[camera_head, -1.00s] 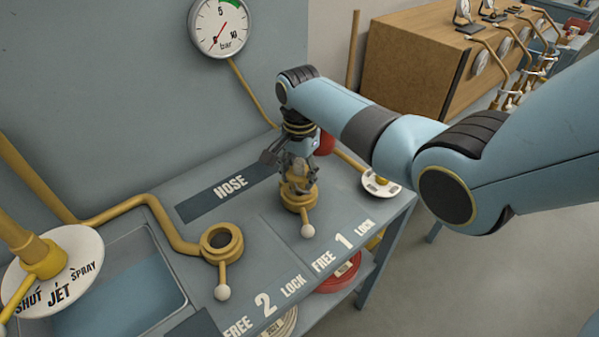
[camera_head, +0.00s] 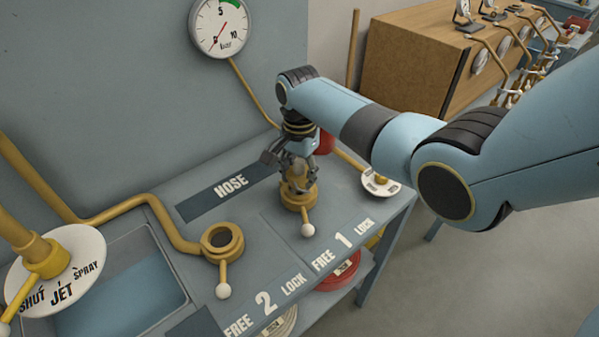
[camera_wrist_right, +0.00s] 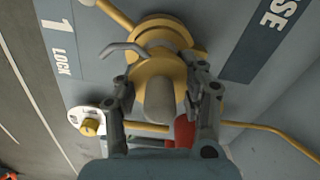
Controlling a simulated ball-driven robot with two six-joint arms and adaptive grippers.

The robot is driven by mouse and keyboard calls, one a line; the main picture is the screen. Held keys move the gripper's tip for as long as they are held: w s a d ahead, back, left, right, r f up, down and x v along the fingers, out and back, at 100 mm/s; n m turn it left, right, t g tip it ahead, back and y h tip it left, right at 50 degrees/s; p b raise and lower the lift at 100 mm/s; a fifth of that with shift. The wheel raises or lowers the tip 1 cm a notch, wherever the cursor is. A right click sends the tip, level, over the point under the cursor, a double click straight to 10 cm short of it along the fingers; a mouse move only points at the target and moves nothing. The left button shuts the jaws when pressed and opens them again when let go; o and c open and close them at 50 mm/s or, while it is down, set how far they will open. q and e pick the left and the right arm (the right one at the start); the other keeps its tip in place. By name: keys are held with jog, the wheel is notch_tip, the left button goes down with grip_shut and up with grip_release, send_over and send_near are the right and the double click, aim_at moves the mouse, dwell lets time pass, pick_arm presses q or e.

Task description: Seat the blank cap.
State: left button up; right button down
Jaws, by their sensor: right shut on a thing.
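My right gripper (camera_head: 298,172) points down over the brass coupling marked 1 (camera_head: 300,203), on the right of the bench. It is shut on the blank cap (camera_wrist_right: 158,72), a brass piece with a pale rounded grip between the two fingers in the right wrist view. The cap is in line with the coupling's ring (camera_wrist_right: 150,30) and close against it. The fingers and wrist hide much of the joint, so I cannot tell whether the cap is fully in. Coupling 1's white-balled lever (camera_head: 307,231) points to the front. My left gripper is not in view.
The open coupling marked 2 (camera_head: 221,241) is to the left, its lever (camera_head: 223,291) pointing forward. A pressure gauge (camera_head: 220,27) hangs on the wall. A sunken basin (camera_head: 166,262) and a SHUT/JET/SPRAY dial (camera_head: 62,270) are at left. A brass pipe (camera_wrist_right: 270,128) runs nearby.

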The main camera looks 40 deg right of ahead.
aim_at(300, 160)
dwell(0.3)
jog(key=shift+f+b, duration=0.35)
jog(key=shift+f, duration=0.65)
jog(key=c, duration=0.7)
grip_release()
jog(key=shift+w+r, duration=0.1)
jog(key=shift+r, duration=0.5)
notch_tip(300, 160, up, 11)
jog(key=shift+f, duration=0.1)
